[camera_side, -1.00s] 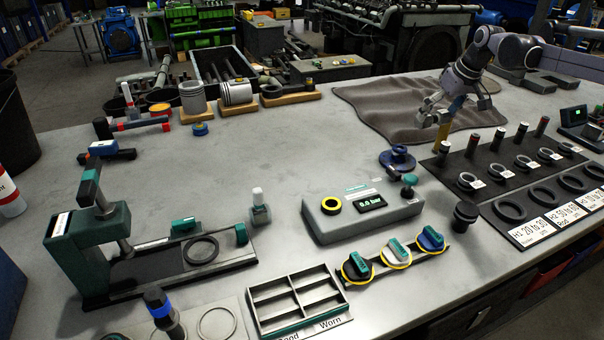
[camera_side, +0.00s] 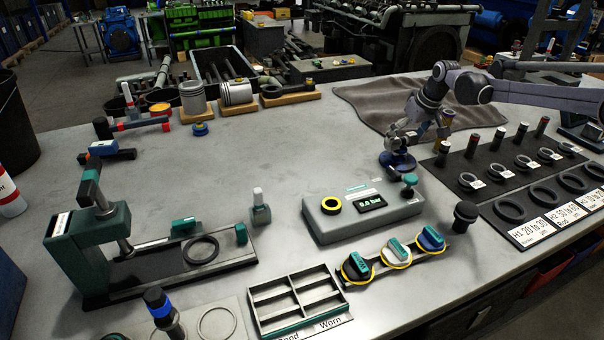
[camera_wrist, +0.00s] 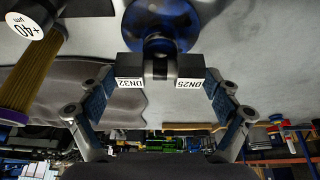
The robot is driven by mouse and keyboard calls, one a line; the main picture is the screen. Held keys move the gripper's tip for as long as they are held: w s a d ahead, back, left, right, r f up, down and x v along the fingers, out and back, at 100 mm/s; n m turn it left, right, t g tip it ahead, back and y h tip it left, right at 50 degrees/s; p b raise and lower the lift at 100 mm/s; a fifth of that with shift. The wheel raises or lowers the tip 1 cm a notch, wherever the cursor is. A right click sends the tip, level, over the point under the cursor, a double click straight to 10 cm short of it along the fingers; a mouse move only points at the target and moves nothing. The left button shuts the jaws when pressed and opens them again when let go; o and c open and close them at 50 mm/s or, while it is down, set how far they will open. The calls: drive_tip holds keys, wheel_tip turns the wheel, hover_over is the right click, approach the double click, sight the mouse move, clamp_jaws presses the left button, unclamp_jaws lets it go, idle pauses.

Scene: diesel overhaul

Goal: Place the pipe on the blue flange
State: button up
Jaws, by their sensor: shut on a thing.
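The blue flange (camera_side: 398,163) lies on the bench left of the black gauge board, partly hidden by my gripper (camera_side: 400,145). It also shows at the top middle of the wrist view (camera_wrist: 150,22). My gripper is low over it, with its fingertips (camera_wrist: 160,68) close together in the wrist view. Black blocks marked DN32 and DN25 are at the fingertips. A short dark piece (camera_wrist: 160,67), apparently the pipe, is pinched between them, in line with the flange centre. Most of it is hidden, and I cannot tell whether it touches the flange.
A yellow cylinder (camera_side: 442,131) with a "+40 µm" label (camera_wrist: 27,25) stands close beside my gripper. The gauge board (camera_side: 500,190) with rings and posts is to the right. A grey pressure box (camera_side: 335,225) is in front.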

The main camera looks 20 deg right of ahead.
drive_tip(key=shift+f, duration=0.15)
drive_tip(key=o, duration=1.1)
drive_tip(key=v, duration=1.2)
drive_tip(key=s+a+r, duration=0.2)
drive_tip(key=s+a, duration=0.1)
drive_tip(key=s, duration=0.5)
drive_tip(key=s+a+f+t, duration=0.1)
drive_tip(key=s+a+f, duration=0.1)
drive_tip(key=s, duration=0.5)
drive_tip(key=s+a+f, duration=0.2)
drive_tip(key=s+f, duration=0.2)
drive_tip(key=s, duration=0.4)
drive_tip(key=s+a+f+t, duration=0.1)
drive_tip(key=s+a+f, duration=0.1)
drive_tip(key=s, duration=0.6)
drive_tip(key=shift+f+t, duration=0.3)
drive_tip(key=shift+f, duration=0.45)
